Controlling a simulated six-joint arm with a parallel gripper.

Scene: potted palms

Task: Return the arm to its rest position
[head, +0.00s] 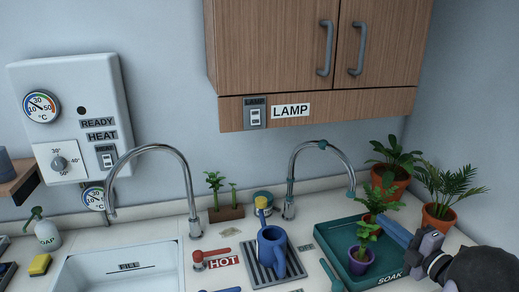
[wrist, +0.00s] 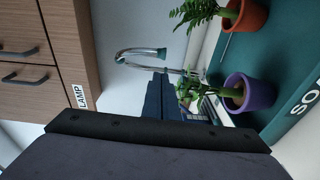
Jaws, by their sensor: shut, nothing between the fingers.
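My gripper (head: 384,222) is at the right of the head view, over the teal SOAK tray (head: 332,252). Its blue fingers are shut with nothing held. They also show in the wrist view (wrist: 160,98), above the dark gripper body. A purple pot (head: 361,262) with a small green plant stands in the tray, just left of and below the fingers; the purple pot also shows in the wrist view (wrist: 254,93). A terracotta pot with a leafy plant (head: 379,198) is behind the fingers, its lower part partly hidden.
Two more terracotta pots stand on the counter, one at the back (head: 392,186) and one with a palm (head: 437,217) near my arm. A teal-tipped faucet (head: 320,146) arches behind the tray. A blue watering can (head: 271,250) stands on a drip rack left. The cabinet (head: 310,50) hangs above.

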